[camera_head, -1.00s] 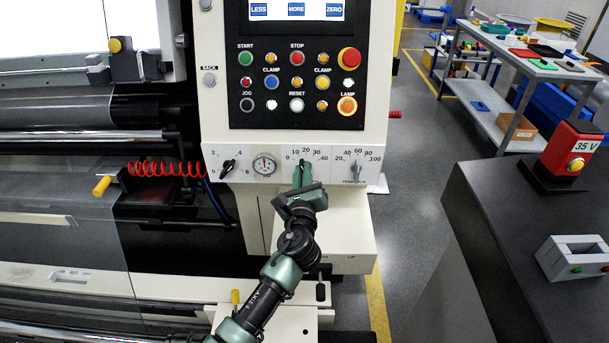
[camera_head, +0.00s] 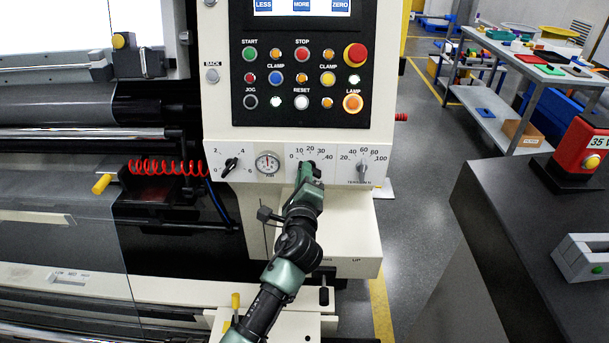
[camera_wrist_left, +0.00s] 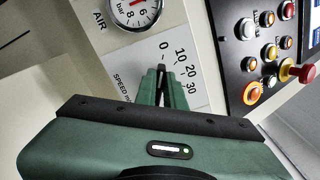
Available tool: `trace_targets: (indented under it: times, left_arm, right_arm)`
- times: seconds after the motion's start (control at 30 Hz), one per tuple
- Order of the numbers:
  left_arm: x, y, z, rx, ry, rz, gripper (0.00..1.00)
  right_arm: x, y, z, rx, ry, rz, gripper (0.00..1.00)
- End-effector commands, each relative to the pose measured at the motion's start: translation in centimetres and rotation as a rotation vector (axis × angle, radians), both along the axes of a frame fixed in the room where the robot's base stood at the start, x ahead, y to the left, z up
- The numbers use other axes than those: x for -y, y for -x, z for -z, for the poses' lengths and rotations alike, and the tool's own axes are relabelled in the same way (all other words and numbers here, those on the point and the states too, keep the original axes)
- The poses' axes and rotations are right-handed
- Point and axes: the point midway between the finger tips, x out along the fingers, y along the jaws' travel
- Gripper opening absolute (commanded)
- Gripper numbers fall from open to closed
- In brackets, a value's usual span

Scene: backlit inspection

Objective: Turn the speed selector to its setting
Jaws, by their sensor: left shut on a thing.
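The speed selector (camera_head: 313,165) is the middle dial on the white panel, with a scale from 0 to 40. My left gripper (camera_head: 308,174) is shut on its knob, and the green fingers cover most of it. In the left wrist view, the dark knob (camera_wrist_left: 160,84) shows between the two fingers (camera_wrist_left: 163,92), below the printed 0 and 10. Its exact pointing is hard to read. My right gripper is not in view.
A pressure gauge (camera_head: 267,163) and a black selector knob (camera_head: 230,166) are left of the dial. A grey tension knob (camera_head: 363,172) is to its right. The button panel (camera_head: 300,90) is above. A dark bench (camera_head: 510,250) stands at the right.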

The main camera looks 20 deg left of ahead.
Motion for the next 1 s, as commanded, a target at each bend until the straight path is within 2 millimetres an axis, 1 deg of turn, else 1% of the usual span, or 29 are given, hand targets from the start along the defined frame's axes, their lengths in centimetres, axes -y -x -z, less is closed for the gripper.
trace_targets:
  times: [0.47,0.5,0.53,0.57,0.87,0.93,1.0]
  left_arm:
    - [0.0,0.0,0.1,0.001,0.016,-0.001,0.00]
    - [0.0,0.0,0.1,0.001,0.015,0.000,0.21]
    - [0.0,0.0,0.1,0.001,0.015,0.000,0.29]
    - [0.0,0.0,0.1,0.002,0.015,0.000,0.32]
    - [0.0,0.1,0.1,0.002,0.013,0.000,0.32]
    - [0.2,0.5,0.2,0.001,0.013,0.000,0.32]
    - [0.4,1.3,0.2,0.001,0.013,-0.001,0.32]
  right_arm:
    - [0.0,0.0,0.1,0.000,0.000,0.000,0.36]
    - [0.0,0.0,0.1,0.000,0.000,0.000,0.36]
    - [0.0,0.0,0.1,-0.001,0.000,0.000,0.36]
    - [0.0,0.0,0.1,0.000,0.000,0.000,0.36]
    - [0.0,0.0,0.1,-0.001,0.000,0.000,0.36]
    - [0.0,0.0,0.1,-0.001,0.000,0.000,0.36]
    - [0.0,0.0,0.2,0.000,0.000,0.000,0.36]
